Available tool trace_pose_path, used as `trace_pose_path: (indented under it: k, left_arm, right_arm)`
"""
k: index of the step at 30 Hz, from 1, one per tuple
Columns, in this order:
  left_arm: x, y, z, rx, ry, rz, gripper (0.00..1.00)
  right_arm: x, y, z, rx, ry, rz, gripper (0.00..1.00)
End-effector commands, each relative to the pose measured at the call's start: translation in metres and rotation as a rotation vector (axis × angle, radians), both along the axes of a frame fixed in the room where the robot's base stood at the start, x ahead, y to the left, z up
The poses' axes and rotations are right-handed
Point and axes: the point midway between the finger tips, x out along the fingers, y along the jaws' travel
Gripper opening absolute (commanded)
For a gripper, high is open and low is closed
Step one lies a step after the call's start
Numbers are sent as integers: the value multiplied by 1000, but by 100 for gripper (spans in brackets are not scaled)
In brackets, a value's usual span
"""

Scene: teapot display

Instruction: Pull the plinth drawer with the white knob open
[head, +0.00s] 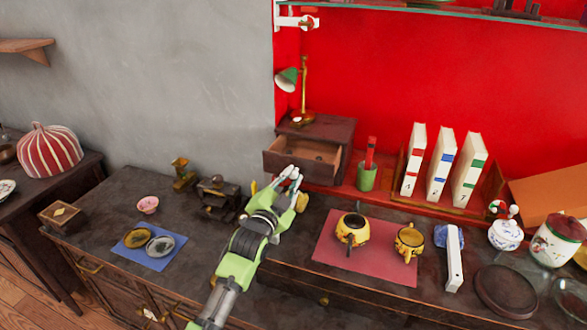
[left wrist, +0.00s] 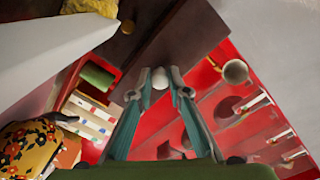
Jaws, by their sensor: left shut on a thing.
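The dark wooden plinth (head: 331,127) stands against the red back wall with a green-shaded brass lamp (head: 304,114) on top. Its drawer (head: 284,164) is pulled out partway, and its inside shows from above in the head view. The white knob (left wrist: 160,77) shows in the left wrist view between my left fingertips. A brass knob (left wrist: 128,27) shows on dark wood nearby in the left wrist view. My right gripper is out of view.
A green cup (head: 367,178) with a red item stands right of the plinth. White numbered books (head: 440,165) stand farther right. Yellow teapots (head: 352,229) rest on a red mat (head: 328,250). Small dark objects (head: 217,195) stand left of the gripper.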

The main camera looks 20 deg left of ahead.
Motion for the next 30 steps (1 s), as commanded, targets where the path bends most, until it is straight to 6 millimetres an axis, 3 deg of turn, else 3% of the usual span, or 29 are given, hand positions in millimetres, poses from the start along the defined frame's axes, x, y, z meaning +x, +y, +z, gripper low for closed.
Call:
trace_pose_path:
  k: [7,8,9,10,22,26,30]
  left_arm:
    - [0,0,2,1,-6,0,0]
    - [0,0,2,1,-6,0,19]
    - [0,0,2,1,-6,0,30]
    - [0,0,2,1,-6,0,34]
    - [-4,0,1,0,-5,-1,34]
    - [-20,1,0,1,-4,-1,34]
    - [-49,1,0,0,-3,-1,34]
  right_arm:
    - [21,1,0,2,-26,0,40]
    - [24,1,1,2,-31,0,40]
    - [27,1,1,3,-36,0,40]
    - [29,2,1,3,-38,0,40]
    - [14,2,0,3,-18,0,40]
    - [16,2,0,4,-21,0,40]
    - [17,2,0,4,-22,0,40]
